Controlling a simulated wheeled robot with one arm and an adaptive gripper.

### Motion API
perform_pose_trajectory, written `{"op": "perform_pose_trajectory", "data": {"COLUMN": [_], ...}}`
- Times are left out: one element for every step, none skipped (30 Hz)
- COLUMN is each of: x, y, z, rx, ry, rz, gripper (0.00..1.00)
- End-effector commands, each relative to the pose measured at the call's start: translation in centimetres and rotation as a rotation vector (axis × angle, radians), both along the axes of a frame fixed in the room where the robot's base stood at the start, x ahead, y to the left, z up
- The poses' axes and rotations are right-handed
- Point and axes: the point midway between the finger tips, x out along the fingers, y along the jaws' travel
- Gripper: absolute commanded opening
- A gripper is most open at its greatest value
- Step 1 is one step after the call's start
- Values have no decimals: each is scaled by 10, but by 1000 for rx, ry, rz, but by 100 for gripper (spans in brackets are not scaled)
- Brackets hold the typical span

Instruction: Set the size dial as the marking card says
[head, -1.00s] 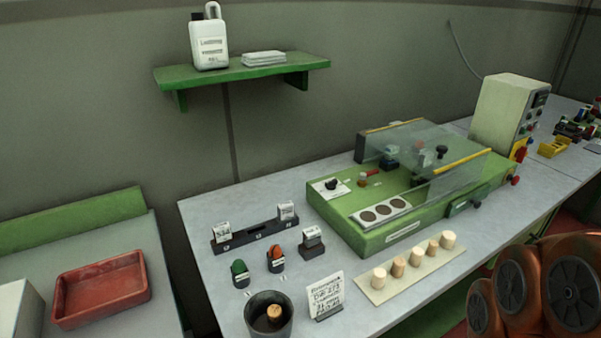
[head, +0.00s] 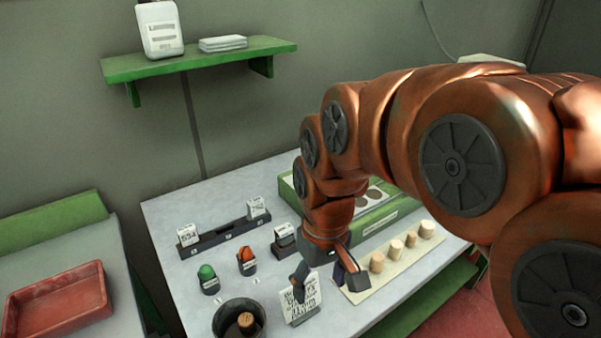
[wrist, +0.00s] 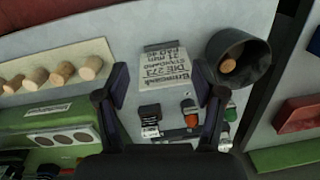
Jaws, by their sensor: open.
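The marking card (head: 298,303) stands on the grey bench. In the wrist view the card (wrist: 165,64) appears upside down; its print seems to include "273" and "21 mm", the rest is unclear. My gripper (head: 328,288) is open and empty, pointing down above the bench by the card. In the wrist view its fingers (wrist: 168,85) frame the space below the card; I cannot tell whether they touch it. I cannot make out the size dial in the current views.
A dark pot (head: 222,322) holding a cork stands left of the card. A board of corks (head: 365,295) lies right. Green-topped (head: 207,278) and orange-topped (head: 246,262) stamps stand in front of a dark rack (head: 222,236). A red tray (head: 60,305) is at far left.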

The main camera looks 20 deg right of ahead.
Motion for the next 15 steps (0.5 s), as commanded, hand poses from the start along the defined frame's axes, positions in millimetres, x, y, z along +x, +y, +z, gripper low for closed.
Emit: {"op": "perform_pose_trajectory", "data": {"x": [20, 30, 43, 54, 65, 78, 88, 99, 112, 122, 132, 145, 155, 164, 178], "y": [-2, -3, -4, -6, -8, -10, -13, -15, -19, -22, -25, -29, -33, -36, -42], "z": [1, 3, 5, 8, 9, 11, 13, 15, 16, 18, 20, 22, 22, 23, 26], "rx": [8, 12, 17, 20, 24, 29, 31, 34, 37, 39, 40, 43, 44, 45, 46], "ry": [-20, -31, -47, -60, -71, -86, -99, -113, -126, -138, -152, -170, -179, -191, -211], "rz": [8, 14, 20, 26, 31, 36, 41, 46, 50, 54, 58, 63, 65, 68, 73], "gripper": [69, 69, 69, 69, 69, 69, 69, 69, 69, 69, 69, 69, 69, 69, 69]}}
